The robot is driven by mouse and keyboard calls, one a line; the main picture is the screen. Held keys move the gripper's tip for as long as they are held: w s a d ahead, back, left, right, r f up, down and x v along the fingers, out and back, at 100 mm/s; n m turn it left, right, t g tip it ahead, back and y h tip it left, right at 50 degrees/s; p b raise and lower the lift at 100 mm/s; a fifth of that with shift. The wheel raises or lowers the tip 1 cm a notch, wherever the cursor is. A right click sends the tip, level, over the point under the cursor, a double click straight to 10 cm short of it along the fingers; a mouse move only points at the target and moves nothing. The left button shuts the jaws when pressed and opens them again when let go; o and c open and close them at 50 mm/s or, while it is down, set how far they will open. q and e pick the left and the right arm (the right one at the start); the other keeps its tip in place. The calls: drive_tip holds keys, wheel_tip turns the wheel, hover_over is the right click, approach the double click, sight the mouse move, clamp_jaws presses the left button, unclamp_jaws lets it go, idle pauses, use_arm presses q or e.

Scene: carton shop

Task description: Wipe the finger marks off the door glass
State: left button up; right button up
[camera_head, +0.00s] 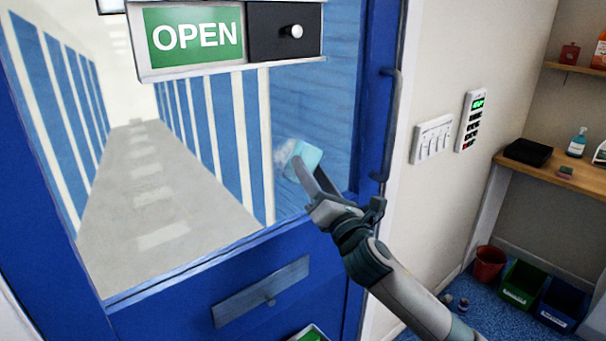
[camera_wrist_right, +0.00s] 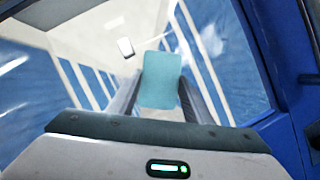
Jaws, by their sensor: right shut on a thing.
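The door glass (camera_head: 190,150) fills the upper part of a blue door, with a corridor of blue and white stripes showing through it. Whitish smudges (camera_head: 284,160) show on the glass at its lower right, beside my right gripper. My right gripper (camera_head: 312,172) is shut on a light blue cloth (camera_head: 306,153) and holds it at the glass; I cannot tell whether it touches. In the right wrist view the cloth (camera_wrist_right: 161,80) sits between the two fingers, and pale smears (camera_wrist_right: 14,64) show on the glass at the left. My left gripper is not in view.
An OPEN sign (camera_head: 195,36) with a black knobbed slider hangs at the top of the glass. A vertical door handle (camera_head: 388,125) stands right of it, and a mail slot (camera_head: 262,291) is below. Switches (camera_head: 432,139), a keypad, a shelf (camera_head: 560,178) and floor bins (camera_head: 523,283) are at the right.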

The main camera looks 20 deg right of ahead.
drive_tip(key=shift+w+d, duration=0.2)
drive_tip(key=shift+d, duration=0.3)
drive_tip(key=shift+r, duration=0.15)
drive_tip(key=shift+r+p, duration=0.7)
drive_tip(key=shift+p, duration=0.2)
drive_tip(key=shift+a, duration=0.1)
drive_tip(key=shift+s+a+f+p, duration=0.1)
drive_tip(key=shift+s+a+p, duration=0.15)
drive_tip(key=shift+a, duration=0.35)
drive_tip(key=shift+s+a+r+p, duration=0.1)
drive_tip(key=shift+s+a+p, duration=0.1)
drive_tip(key=shift+a, duration=0.45)
drive_tip(key=shift+s+a+f+p, duration=0.1)
drive_tip(key=shift+s+a+p, duration=0.15)
drive_tip(key=shift+a, duration=0.35)
drive_tip(key=shift+a, duration=0.1)
drive_tip(key=shift+s+a+p, duration=0.35)
drive_tip(key=shift+a, duration=0.55)
drive_tip(key=shift+s+a+p, duration=0.35)
drive_tip(key=shift+a, duration=0.55)
